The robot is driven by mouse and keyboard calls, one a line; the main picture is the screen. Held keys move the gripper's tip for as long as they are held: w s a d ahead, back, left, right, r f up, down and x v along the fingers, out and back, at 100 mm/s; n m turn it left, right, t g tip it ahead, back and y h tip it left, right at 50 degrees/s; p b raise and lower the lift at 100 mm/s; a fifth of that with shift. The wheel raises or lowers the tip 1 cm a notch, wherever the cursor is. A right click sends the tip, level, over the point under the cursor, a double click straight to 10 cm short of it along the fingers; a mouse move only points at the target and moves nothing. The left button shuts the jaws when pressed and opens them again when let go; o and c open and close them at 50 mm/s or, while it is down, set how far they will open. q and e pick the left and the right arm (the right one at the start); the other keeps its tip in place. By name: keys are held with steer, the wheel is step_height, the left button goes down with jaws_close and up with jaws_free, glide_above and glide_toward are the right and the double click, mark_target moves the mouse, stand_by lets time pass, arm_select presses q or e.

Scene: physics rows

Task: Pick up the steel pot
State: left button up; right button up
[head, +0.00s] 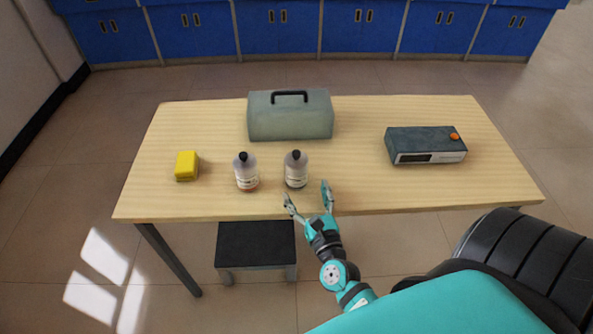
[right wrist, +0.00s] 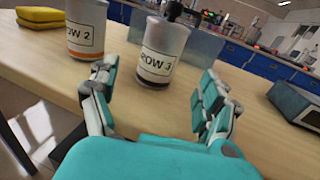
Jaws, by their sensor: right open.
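Two grey cylindrical containers with black knobs and white labels stand upright near the table's front edge. The right one (head: 296,170) reads "ROW 3" in the right wrist view (right wrist: 163,45); the left one (head: 246,174) reads "ROW 2" there (right wrist: 86,28). I cannot tell which of them, if either, is the steel pot. My right gripper (head: 307,194) is open and empty at the front edge, its fingers pointing toward the ROW 3 container. In the right wrist view that container shows between the spread fingers, beyond them. My left gripper is not in view.
The wooden table (head: 350,170) also bears a grey toolbox (head: 290,118) behind the containers, a yellow block (head: 187,166) at left and a dark box with an orange knob (head: 425,146) at right. A black-topped stool (head: 256,245) stands below the front edge.

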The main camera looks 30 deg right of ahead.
mark_target(300, 178)
steer(key=x, duration=0.8)
steer(key=shift+w+r+p, duration=0.1)
steer(key=shift+r+p, duration=0.1)
steer(key=shift+p, duration=0.1)
steer(key=shift+r, duration=0.1)
steer(key=c, duration=1.5)
